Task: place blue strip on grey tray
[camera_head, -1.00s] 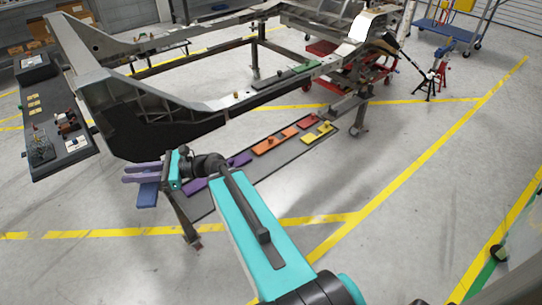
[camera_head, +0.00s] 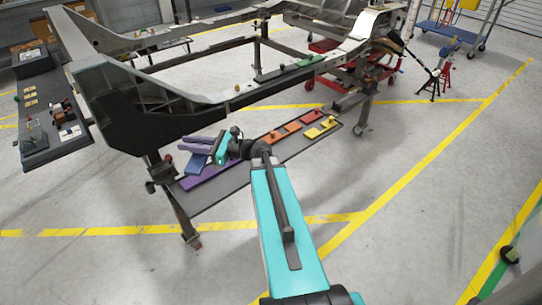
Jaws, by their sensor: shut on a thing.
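My gripper (camera_head: 194,146), with purple fingers and a teal body, is shut on the blue strip (camera_head: 196,164). The strip hangs under the fingers, slightly tilted in the picture. In the head view both appear over the left end of the long grey tray (camera_head: 216,197). Whether the strip touches the tray, I cannot tell. A purple strip (camera_head: 212,170) lies on the tray just to the right of and below the blue strip, partly hidden by my gripper and arm.
Orange strips (camera_head: 272,137), a red strip (camera_head: 311,116) and yellow strips (camera_head: 321,128) lie farther right on the tray. The large metal chassis frame (camera_head: 135,110) stands just behind and left of my gripper. A dark side table (camera_head: 45,155) with small parts is at far left. A green strip (camera_head: 311,62) lies on the chassis rail.

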